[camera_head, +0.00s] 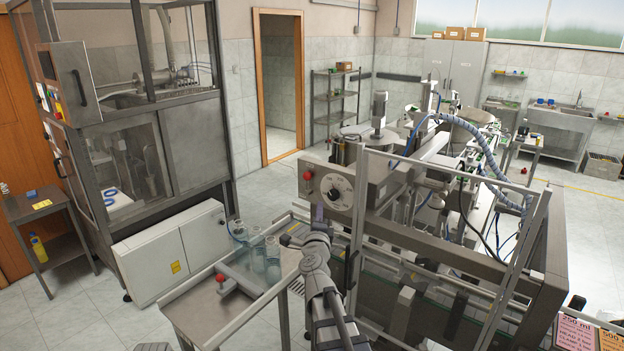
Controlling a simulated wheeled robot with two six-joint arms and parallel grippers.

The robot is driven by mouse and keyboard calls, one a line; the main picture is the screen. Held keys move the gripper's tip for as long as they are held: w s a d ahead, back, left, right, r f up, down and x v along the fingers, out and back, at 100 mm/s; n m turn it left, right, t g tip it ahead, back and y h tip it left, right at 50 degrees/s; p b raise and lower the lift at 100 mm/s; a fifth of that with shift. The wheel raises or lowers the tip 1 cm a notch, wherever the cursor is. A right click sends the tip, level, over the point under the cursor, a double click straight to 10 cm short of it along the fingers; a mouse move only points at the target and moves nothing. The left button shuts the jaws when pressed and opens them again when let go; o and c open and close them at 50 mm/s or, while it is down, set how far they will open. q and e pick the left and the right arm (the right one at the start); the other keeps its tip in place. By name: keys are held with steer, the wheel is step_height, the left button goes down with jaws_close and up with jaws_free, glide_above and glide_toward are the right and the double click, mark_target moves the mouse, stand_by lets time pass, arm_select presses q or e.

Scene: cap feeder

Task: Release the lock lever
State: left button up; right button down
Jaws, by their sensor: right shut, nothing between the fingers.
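A machine with a round white dial (336,192) on its front stands right of centre. A red knob (307,175) sits at the dial's upper left; I cannot tell for sure whether it belongs to the lock lever. My right arm rises from the bottom centre. My right gripper (287,240) is below and left of the dial, small in the picture, shut and empty, pointing left. It is apart from the red knob. A small purplish part (317,213) shows just above my wrist, below the dial.
A metal frame (362,225) rises right of my arm. Open floor lies at the left.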

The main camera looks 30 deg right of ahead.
mark_target(307, 184)
steer(key=shift+w, duration=0.1)
steer(key=p+x, duration=0.1)
steer(key=x, duration=0.9)
steer(key=shift+a, duration=0.1)
steer(key=w, duration=0.3)
steer(key=shift+w+a+r+p, duration=0.25)
steer(key=shift+a+r+p, duration=0.05)
steer(key=shift+p, duration=0.1)
steer(key=shift+w+a, duration=0.1)
steer(key=shift+w, duration=0.05)
